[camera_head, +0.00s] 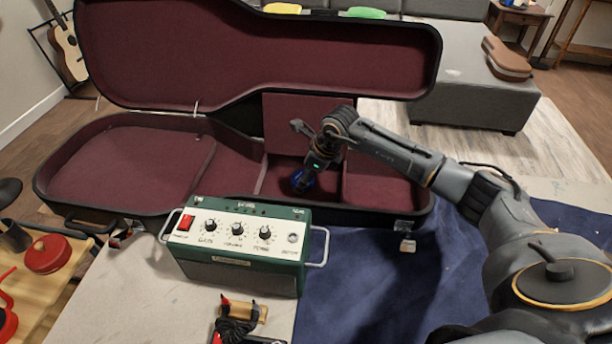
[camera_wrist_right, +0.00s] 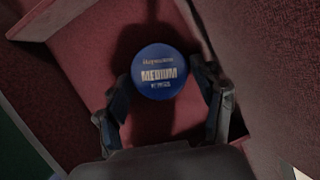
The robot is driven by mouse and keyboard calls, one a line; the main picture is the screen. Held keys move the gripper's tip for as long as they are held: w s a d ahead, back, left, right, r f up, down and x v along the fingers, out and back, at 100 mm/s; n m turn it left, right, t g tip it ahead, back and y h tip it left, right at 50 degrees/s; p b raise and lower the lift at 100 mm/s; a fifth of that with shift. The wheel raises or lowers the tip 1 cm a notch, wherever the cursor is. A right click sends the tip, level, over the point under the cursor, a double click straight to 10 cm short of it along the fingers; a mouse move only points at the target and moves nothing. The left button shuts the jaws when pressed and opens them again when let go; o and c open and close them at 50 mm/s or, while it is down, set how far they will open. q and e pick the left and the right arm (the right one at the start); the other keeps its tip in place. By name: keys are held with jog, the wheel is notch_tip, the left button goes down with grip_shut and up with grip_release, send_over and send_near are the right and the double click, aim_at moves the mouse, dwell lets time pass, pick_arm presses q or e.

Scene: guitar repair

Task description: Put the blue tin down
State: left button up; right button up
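The blue tin (camera_head: 303,180) is inside the guitar case's small middle compartment, low near its floor. In the right wrist view the tin (camera_wrist_right: 160,72) shows its round lid with the word "MEDIUM". My right gripper (camera_head: 312,172) reaches down into the compartment from above. I cannot tell whether the tin touches the compartment floor. My left gripper is not in view.
The open guitar case (camera_head: 130,180) has a maroon lining and compartment walls around the tin. A green amplifier box (camera_head: 240,250) stands in front of it. A blue cloth (camera_head: 390,285) covers the table at right. A red round tin (camera_head: 47,254) sits at left.

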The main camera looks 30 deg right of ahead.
jog(key=shift+r, duration=0.15)
jog(key=v, duration=1.2)
jog(key=shift+b, duration=0.35)
jog(key=shift+s, duration=0.1)
